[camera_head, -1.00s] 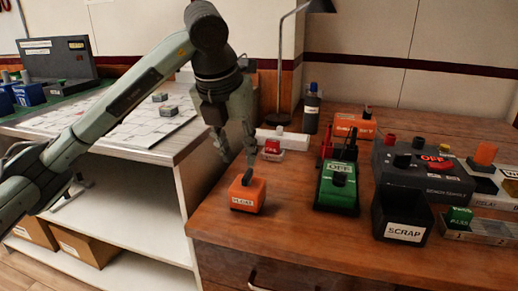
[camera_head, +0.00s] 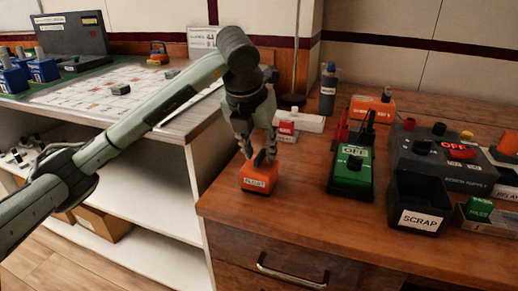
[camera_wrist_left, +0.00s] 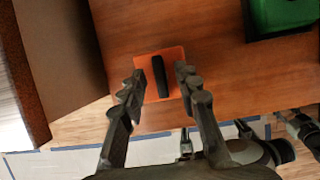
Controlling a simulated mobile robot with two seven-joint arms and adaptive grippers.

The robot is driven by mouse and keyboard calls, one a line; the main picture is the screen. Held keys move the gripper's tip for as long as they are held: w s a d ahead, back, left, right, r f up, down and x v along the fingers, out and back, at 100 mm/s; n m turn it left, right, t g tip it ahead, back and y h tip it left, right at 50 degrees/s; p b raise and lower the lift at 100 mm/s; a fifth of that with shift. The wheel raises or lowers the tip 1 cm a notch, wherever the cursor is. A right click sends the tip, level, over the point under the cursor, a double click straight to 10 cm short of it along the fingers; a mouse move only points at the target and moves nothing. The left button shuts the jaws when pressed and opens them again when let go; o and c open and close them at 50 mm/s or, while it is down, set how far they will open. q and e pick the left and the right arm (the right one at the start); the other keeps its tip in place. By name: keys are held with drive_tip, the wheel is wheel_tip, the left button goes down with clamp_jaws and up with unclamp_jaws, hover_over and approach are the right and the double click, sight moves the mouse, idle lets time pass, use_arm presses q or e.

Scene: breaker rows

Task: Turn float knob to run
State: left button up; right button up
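The float knob is a black bar-shaped handle (camera_wrist_left: 160,76) on top of an orange box labelled FLOAT (camera_head: 259,180), near the left end of the wooden bench. The box also shows in the left wrist view (camera_wrist_left: 174,57). My left gripper (camera_head: 262,158) points down just over the box. In the left wrist view my left gripper (camera_wrist_left: 158,82) is open, with one finger on each side of the knob and gaps between fingers and knob. In the head view the fingers hide most of the knob. The run mark cannot be read.
A green box with an OFF display (camera_head: 351,172) stands right of the float box. Further right are a black SCRAP bin (camera_head: 420,200) and a grey bench supply (camera_head: 440,165). A red-labelled block (camera_head: 286,130) and a bottle (camera_head: 327,92) stand behind. The bench's left edge is close.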

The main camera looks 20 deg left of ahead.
use_arm(q)
clamp_jaws()
